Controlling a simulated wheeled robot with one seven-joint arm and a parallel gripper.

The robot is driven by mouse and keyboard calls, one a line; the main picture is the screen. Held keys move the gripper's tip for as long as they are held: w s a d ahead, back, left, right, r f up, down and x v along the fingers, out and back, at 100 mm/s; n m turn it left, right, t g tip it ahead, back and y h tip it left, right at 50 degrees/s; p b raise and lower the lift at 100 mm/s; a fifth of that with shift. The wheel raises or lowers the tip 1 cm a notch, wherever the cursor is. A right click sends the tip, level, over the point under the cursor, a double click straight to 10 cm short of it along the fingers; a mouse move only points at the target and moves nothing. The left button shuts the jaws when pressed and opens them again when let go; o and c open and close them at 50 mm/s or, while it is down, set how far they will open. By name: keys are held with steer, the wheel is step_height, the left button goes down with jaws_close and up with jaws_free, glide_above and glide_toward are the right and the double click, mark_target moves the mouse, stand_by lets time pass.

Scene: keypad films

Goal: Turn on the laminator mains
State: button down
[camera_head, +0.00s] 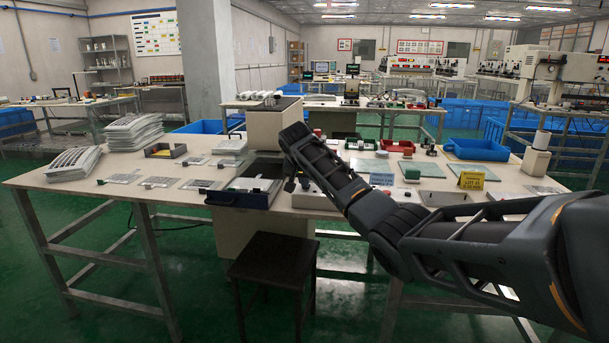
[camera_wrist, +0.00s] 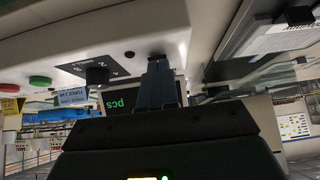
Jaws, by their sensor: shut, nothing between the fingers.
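The laminator (camera_head: 270,127) is a grey-beige machine on the long worktable, with a dark tray (camera_head: 243,193) in front. Its light control panel (camera_head: 316,201) lies mostly behind my arm. In the wrist view the panel (camera_wrist: 120,33) carries a black dial plate with a black knob (camera_wrist: 97,74), a green button (camera_wrist: 40,81) and a red button (camera_wrist: 10,88). My gripper (camera_wrist: 158,66) is shut and empty. Its fingertips are right at a small dark part (camera_wrist: 158,56) of the panel, beside the dial plate. I cannot tell whether they touch it, nor its switch position.
A green-lettered display (camera_wrist: 123,103) shows behind the fingers. A blue sign (camera_head: 382,179) and a yellow sign (camera_head: 471,181) stand right on the table. Film stacks (camera_head: 133,132) lie at the left. A dark stool (camera_head: 276,258) stands in front.

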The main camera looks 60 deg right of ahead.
steer(key=shift+a+f, duration=0.15)
steer(key=shift+f, duration=0.35)
steer(key=shift+r+h, duration=0.25)
steer(key=shift+h, duration=0.05)
steer(key=shift+r, duration=0.1)
steer(key=shift+r, duration=0.15)
steer(key=shift+r+p, duration=0.55)
steer(key=shift+p, duration=0.1)
